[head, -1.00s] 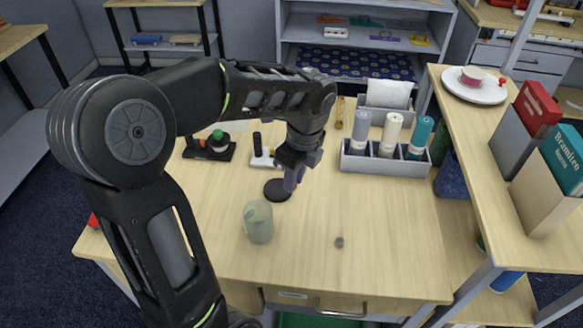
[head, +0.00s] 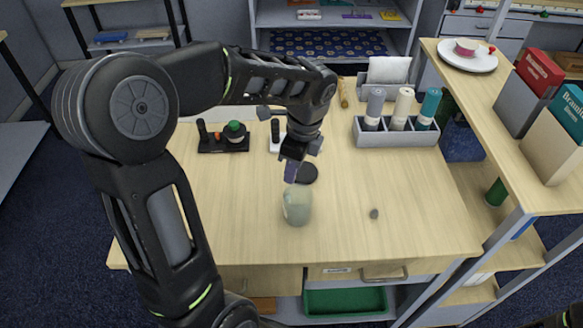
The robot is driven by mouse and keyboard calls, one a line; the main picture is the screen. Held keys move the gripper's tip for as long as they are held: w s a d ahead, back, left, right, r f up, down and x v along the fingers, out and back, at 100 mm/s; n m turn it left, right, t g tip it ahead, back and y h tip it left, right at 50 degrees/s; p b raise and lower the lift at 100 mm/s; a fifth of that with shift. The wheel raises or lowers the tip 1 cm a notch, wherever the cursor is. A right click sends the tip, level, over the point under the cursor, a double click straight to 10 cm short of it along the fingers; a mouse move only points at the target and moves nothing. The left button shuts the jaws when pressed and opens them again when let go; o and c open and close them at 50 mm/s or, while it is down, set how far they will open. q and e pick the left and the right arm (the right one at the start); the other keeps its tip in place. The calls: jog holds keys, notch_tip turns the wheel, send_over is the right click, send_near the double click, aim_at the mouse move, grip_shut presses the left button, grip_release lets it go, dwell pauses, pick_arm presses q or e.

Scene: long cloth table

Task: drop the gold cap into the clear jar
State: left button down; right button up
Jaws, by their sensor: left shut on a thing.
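The clear jar (head: 297,207), pale greenish and upright, stands on the wooden table. My left gripper (head: 291,174) points down close above the jar's mouth, in line with it in the head view. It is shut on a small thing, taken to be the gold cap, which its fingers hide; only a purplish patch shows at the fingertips. I cannot tell the exact height of the fingertips over the rim.
A grey holder (head: 400,138) with several rolls stands at the back right. A black tray (head: 222,145) stands at the back left.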

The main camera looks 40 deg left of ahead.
pick_arm(q)
jog(key=shift+a, duration=0.1)
notch_tip(320, 180, down, 6)
jog(key=b, duration=0.4)
jog(key=c, duration=1.3)
grip_release()
jog(key=shift+o, duration=0.2)
notch_tip(320, 180, up, 8)
jog(key=d+b, duration=0.1)
jog(key=shift+w+d+f, duration=0.15)
